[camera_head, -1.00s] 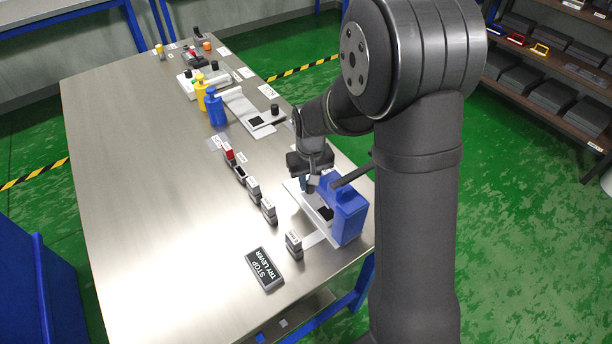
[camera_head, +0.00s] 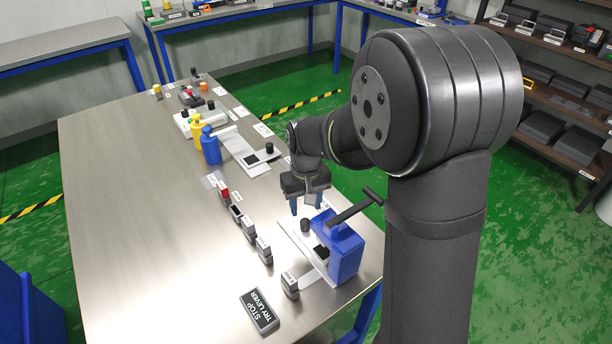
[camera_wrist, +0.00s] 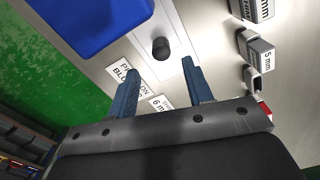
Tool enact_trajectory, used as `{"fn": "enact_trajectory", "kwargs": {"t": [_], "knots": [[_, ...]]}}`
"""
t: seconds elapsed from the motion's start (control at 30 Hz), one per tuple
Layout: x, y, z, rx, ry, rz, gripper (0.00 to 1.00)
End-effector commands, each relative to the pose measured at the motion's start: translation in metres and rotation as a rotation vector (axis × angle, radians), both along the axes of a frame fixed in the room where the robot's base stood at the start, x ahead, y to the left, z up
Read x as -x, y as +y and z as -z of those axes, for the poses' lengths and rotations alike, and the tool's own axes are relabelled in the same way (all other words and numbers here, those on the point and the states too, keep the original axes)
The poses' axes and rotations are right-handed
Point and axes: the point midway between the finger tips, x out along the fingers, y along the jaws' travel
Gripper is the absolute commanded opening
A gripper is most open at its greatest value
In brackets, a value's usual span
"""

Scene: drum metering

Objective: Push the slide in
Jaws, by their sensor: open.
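A blue block with a black T-handle (camera_head: 345,250) stands near the table's right edge. A pale slide plate (camera_head: 292,228) runs out from it, with an upright black knob (camera_head: 305,225) on it. In the wrist view the knob (camera_wrist: 161,48) stands on the white plate, and the blue body (camera_wrist: 85,22) fills the upper left. My gripper (camera_head: 306,210) is open and empty, just on the far side of the knob. In the wrist view its two blue fingers (camera_wrist: 162,68) are spread, with the knob ahead of the gap between them. I cannot tell whether they touch it.
A row of small labelled gauge blocks (camera_head: 248,228) lies to the left, with a "STOP TRY LEVER" sign (camera_head: 259,311) in front. Blue (camera_head: 210,147) and yellow (camera_head: 197,131) bottles and another plate with a knob (camera_head: 250,155) stand farther back. The left tabletop is clear.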

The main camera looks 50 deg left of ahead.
Motion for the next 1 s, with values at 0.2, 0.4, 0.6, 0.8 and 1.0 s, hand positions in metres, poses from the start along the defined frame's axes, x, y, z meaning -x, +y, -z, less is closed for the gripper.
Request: {"fn": "enact_trajectory", "kwargs": {"t": [0.2,0.4,0.6,0.8,1.0], "knots": [[0.000,0.000,-0.056,-0.004,-0.001,0.000,0.46],[0.000,0.000,-0.092,-0.001,0.000,0.000,0.46],[0.000,0.000,-0.108,0.001,0.000,0.000,0.46],[0.000,0.000,-0.110,0.002,0.001,0.000,0.46],[0.000,0.000,-0.110,0.002,0.001,0.000,0.46]]}}
